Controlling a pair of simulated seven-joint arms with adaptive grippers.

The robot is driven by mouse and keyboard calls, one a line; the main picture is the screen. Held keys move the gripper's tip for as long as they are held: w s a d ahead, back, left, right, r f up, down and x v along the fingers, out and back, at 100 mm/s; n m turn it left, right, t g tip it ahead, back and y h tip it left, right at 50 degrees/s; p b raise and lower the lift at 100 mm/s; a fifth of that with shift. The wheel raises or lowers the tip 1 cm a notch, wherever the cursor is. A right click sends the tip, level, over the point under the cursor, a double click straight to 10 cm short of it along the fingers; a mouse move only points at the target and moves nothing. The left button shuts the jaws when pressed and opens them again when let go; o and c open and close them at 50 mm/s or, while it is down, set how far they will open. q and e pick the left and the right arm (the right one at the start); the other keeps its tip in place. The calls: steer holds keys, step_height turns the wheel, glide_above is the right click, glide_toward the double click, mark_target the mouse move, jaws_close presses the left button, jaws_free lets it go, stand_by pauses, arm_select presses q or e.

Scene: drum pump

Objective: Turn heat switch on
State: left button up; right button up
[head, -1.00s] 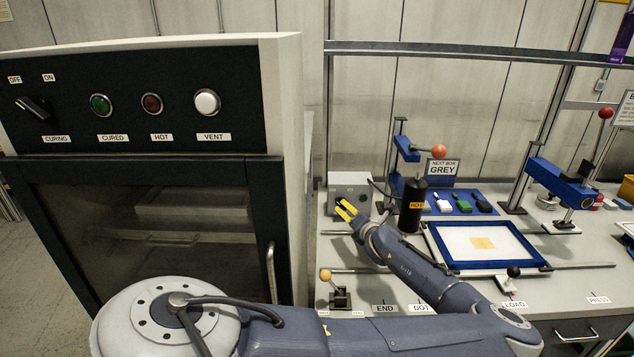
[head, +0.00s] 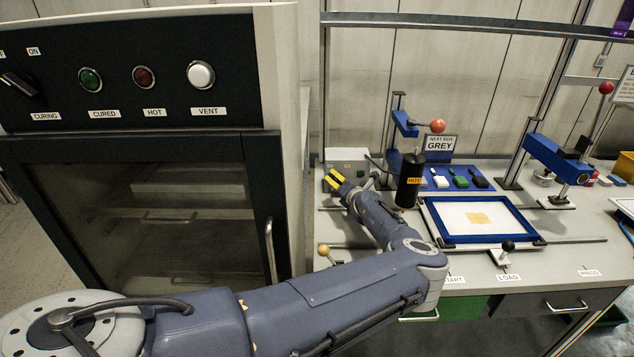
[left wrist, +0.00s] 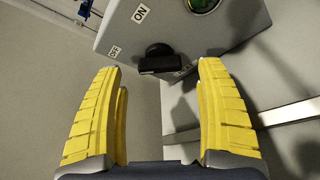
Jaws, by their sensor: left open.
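The grey switch box (head: 347,160) stands at the left back of the bench, beside the oven. In the left wrist view the box (left wrist: 225,30) shows a black knob (left wrist: 160,62), labels OFF and ON, and part of a green lamp (left wrist: 203,3). I cannot tell for certain which label the knob points to. My left gripper (head: 331,180) is at the front of the box. In the left wrist view its yellow fingers (left wrist: 158,75) are open and empty, with the knob ahead, between their lines and apart from them. My right gripper is not in view.
The oven (head: 140,215) with its own knob and lamps stands close on the left. A black cylinder marked HOT (head: 410,182) stands just right of my left gripper. A blue frame (head: 445,225) and a blue press (head: 560,160) are farther right.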

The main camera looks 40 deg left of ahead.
mark_target(339, 182)
arm_select(q)
steer(key=shift+w+a, duration=0.1)
steer(key=shift+a, duration=0.4)
steer(key=shift+w+a+f, duration=0.35)
steer(key=shift+w+a, duration=0.25)
steer(key=shift+w, duration=0.25)
steer(key=shift+c, duration=0.2)
steer(key=c, duration=1.2)
